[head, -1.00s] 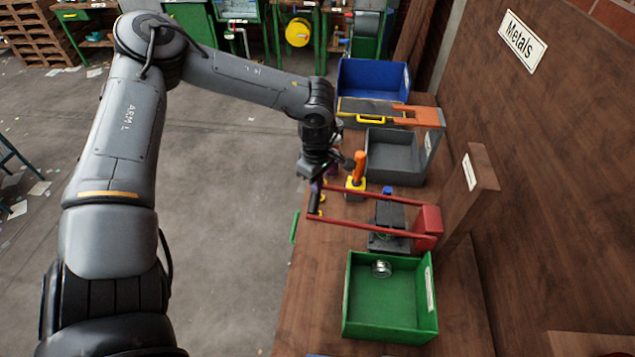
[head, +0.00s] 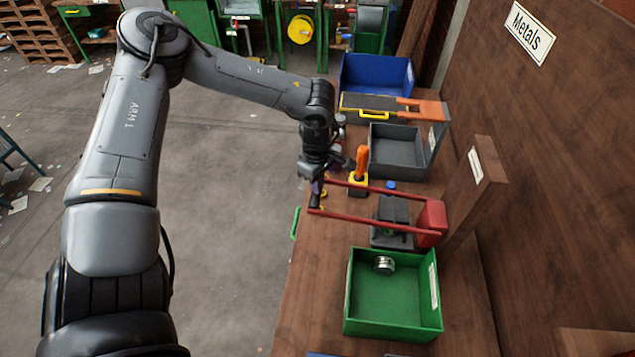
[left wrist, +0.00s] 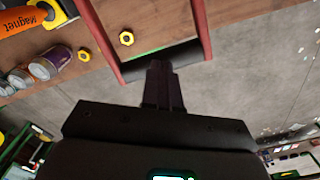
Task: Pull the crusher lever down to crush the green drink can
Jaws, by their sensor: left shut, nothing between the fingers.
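The crusher lever (head: 368,219) is a red two-armed frame with a black handle bar (head: 316,197) at its left end, reaching out low from a red block (head: 431,220). My left gripper (head: 318,182) is over the handle end. In the left wrist view its shut fingers (left wrist: 160,68) overlap the black handle bar (left wrist: 184,55), with nothing between them; I cannot tell if they touch it. The dark crusher body (head: 392,212) stands between the lever arms. A little dark green shows in it (head: 385,232), which may be the green can, mostly hidden. My right gripper is not in view.
A green bin (head: 437,322) holds a flat silver can piece (head: 384,265). Grey (head: 425,165) and blue bins (head: 377,72) stand farther back. An orange-handled magnet (head: 361,160) is close beside the lever.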

